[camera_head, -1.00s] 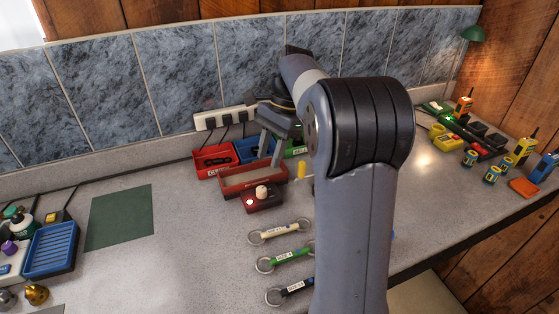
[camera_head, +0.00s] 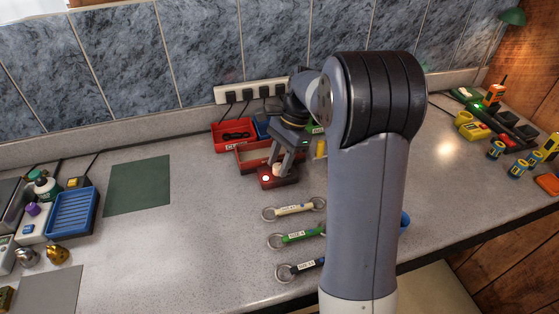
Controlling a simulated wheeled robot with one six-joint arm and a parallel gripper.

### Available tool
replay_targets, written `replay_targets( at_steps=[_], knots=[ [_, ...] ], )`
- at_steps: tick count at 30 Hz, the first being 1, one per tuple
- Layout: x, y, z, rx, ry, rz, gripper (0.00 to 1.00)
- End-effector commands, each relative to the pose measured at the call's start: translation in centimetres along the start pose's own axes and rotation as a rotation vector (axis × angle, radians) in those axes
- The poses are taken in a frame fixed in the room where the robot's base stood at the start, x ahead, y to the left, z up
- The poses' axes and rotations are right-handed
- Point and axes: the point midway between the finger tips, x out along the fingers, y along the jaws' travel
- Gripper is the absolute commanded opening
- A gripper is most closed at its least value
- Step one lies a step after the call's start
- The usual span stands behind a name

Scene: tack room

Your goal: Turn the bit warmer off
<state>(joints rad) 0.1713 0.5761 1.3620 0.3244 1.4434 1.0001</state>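What looks like the bit warmer is a dark red tray (camera_head: 241,163) with a small dark red control box (camera_head: 291,181) at its front. The box has a pale knob (camera_head: 279,170) on top and a white, lit-looking lamp (camera_head: 266,178) to the knob's left. My gripper (camera_head: 280,165) points down over the box, its two fingers apart with the knob between or just below the tips. I cannot tell whether the fingers touch the knob. Which way the knob is set is too small to read.
A red bin (camera_head: 228,144) and a blue bin (camera_head: 262,122) stand behind the tray, below a power strip (camera_head: 250,91). A yellow upright piece (camera_head: 320,149) stands close to the right. The counter by the green mat (camera_head: 139,184) is clear.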

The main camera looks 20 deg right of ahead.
Motion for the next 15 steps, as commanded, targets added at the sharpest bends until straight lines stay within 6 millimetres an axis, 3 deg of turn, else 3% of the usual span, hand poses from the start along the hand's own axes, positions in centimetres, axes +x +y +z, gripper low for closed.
replay_targets(
  at_steps=[6,15],
  knots=[
    [0.06,0.0,0.0,0.0,0.0,0.0,0.35],
    [0.03,0.01,-0.01,0.0,0.0,0.001,0.12]
  ],
)
